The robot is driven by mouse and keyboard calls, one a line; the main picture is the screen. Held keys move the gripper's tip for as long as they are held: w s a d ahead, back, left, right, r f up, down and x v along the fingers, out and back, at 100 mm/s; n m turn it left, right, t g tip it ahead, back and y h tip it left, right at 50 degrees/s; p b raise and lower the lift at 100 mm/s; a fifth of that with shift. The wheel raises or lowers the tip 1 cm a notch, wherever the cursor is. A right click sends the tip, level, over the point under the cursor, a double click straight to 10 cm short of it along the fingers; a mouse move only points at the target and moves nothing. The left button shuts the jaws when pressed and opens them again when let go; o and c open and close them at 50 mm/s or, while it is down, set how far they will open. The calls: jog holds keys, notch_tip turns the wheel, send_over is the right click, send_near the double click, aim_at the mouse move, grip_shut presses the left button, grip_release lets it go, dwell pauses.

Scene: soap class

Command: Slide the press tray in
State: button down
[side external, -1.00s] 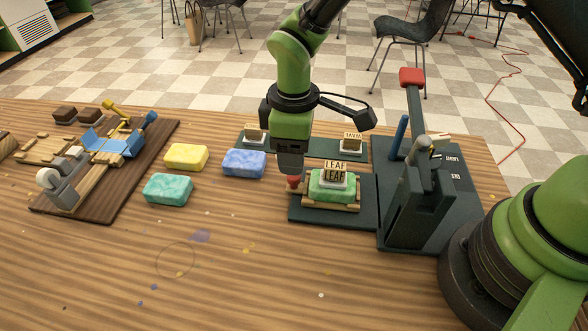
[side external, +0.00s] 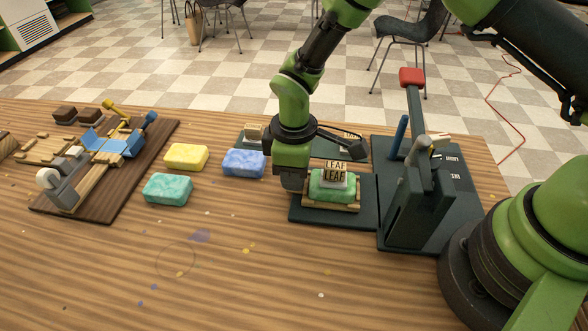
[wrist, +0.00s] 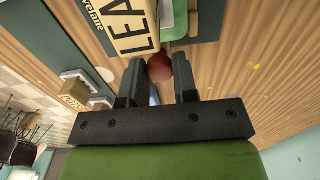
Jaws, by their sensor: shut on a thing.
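The press tray (side external: 330,207) is a low wooden tray on a dark green base plate. A green soap bar (side external: 319,192) lies in it, with a LEAF stamp (side external: 336,174) on top. My gripper (side external: 292,188) is down at the tray's left end, shut on its red knob. The knob shows between the fingers in the wrist view (wrist: 159,68), but my gripper hides it in the side view. The dark press (side external: 424,200) with a red-topped lever (side external: 412,78) stands to the right of the tray. The lever is up.
A rack with other stamps (side external: 254,132) lies behind the tray. Blue (side external: 244,163), yellow (side external: 186,157) and teal (side external: 168,190) soap bars lie to the left. A cutting board with tools (side external: 105,150) is at far left. The front table is mostly clear.

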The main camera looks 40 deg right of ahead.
aim_at(318, 179)
jog(key=shift+s+d, duration=1.45)
jog(key=c, duration=0.9)
grip_release()
notch_tip(318, 179, up, 10)
